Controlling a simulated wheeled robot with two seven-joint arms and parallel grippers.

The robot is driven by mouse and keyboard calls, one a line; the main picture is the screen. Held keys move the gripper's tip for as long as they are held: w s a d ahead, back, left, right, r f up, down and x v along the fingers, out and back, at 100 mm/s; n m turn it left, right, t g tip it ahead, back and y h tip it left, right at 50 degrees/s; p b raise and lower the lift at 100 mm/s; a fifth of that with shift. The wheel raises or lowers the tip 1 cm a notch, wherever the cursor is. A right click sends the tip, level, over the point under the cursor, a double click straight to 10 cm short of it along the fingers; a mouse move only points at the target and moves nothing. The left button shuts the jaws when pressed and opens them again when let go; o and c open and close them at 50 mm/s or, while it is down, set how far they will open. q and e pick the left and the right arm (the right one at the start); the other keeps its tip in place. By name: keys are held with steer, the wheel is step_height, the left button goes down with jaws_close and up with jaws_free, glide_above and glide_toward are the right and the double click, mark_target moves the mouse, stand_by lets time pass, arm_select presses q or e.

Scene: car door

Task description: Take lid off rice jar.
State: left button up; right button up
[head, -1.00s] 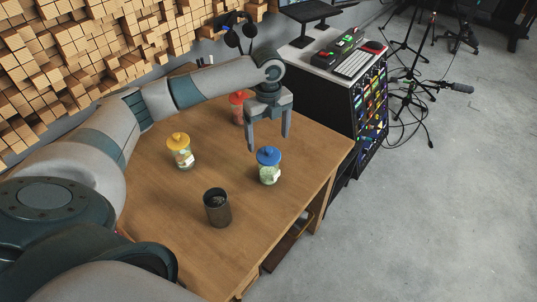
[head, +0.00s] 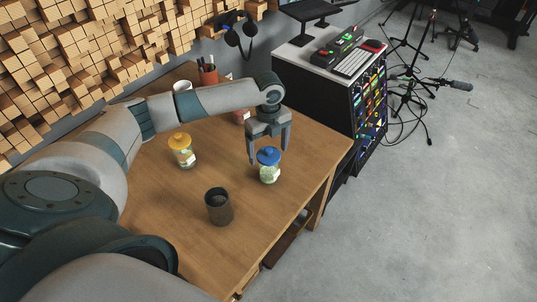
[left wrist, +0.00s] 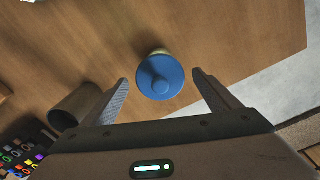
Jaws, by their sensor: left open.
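In the left wrist view the blue lid (left wrist: 160,77) lies between and just ahead of my open fingertips. My left gripper (head: 268,156) is open above the blue lid and holds nothing; it also shows in the left wrist view (left wrist: 160,85). A second jar with a yellow lid (head: 180,141) stands to the left. A third, reddish jar (head: 241,117) is mostly hidden behind my left arm. I cannot tell which jar is the rice jar. My right gripper is out of view.
A dark open cup (head: 218,208) stands at the front of the wooden table (head: 255,240). A pen holder (head: 208,75) and a white mug (head: 182,87) are at the back. A rack with a keyboard (head: 352,62) stands beyond the table's right end.

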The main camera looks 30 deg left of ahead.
mark_target(270, 151)
arm_select(q)
steer(key=c, duration=1.1)
steer(key=shift+r, duration=0.1)
steer(key=shift+r+b, duration=0.35)
steer(key=shift+r, duration=0.1)
steer(key=r, duration=0.1)
steer(key=r+b, duration=0.1)
steer(key=r, duration=0.1)
steer(key=shift+s+d+r, duration=0.15)
steer(key=shift+d, duration=0.25)
steer(key=s+d+r+b, duration=0.3)
steer(key=s+d+r, duration=0.3)
steer(key=d, duration=0.3)
steer(key=shift+r, duration=0.35)
